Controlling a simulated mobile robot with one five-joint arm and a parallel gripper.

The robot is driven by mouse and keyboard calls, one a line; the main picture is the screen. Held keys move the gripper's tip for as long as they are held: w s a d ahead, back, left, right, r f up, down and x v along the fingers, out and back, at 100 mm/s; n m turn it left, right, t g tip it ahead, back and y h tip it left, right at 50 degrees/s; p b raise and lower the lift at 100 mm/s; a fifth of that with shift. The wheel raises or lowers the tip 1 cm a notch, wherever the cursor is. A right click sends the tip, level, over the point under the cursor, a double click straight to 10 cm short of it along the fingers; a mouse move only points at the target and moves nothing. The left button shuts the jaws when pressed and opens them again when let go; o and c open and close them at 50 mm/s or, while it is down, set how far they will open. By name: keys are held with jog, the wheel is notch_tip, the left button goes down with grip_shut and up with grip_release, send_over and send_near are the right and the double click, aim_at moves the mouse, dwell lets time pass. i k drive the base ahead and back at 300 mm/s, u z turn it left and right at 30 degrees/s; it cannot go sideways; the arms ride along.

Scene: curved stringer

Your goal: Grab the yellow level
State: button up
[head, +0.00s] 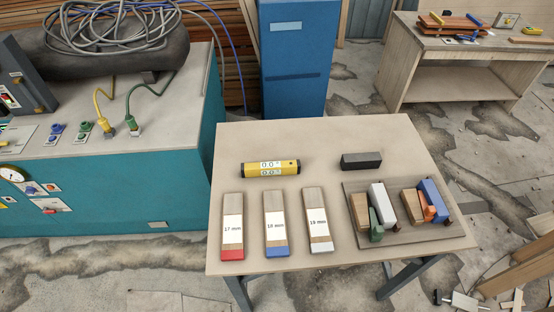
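The yellow level (271,168) lies flat on the small beige table (330,140), in the back left part of its top. It is a short yellow bar with black ends and a white display panel that reads 0.0. Nothing touches it and its whole length shows. My gripper and arm do not show in the head view.
Three wooden blocks labelled 17 mm (232,228), 18 mm (275,226) and 19 mm (317,220) lie in front of the level. A black block (361,161) lies to its right. A tray (440,238) of wooden and coloured parts sits front right. A teal machine (110,190) stands left.

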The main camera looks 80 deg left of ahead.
aim_at(265, 169)
jog(key=u, duration=0.7)
jog(key=k, duration=0.15)
jog(key=u, duration=3.95)
jog(key=k, duration=0.55)
jog(key=z, duration=0.15)
jog(key=i, duration=1.5)
jog(key=u, duration=0.2)
